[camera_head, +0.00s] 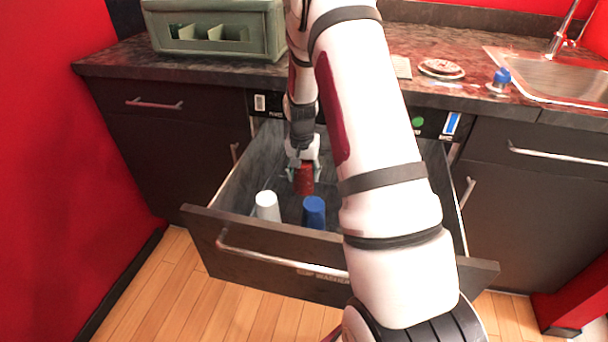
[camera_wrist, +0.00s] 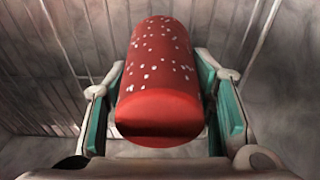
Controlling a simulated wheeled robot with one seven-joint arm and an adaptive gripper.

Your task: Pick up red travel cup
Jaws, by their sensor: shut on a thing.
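The red travel cup (camera_head: 304,179) is inside the open drawer, toward its back. In the wrist view the cup (camera_wrist: 160,75) is red with white specks and fills the space between the fingers. My gripper (camera_head: 303,168) reaches down into the drawer from above. In the wrist view its two teal-padded fingers (camera_wrist: 162,100) stand on either side of the cup, shut on it. I cannot tell whether the cup touches the drawer floor.
A white cup (camera_head: 267,206) and a blue cup (camera_head: 314,212) stand in the drawer in front of the red cup. The drawer front (camera_head: 235,235) and side walls surround them. A green caddy (camera_head: 215,45) and a sink (camera_head: 560,75) are on the counter above.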

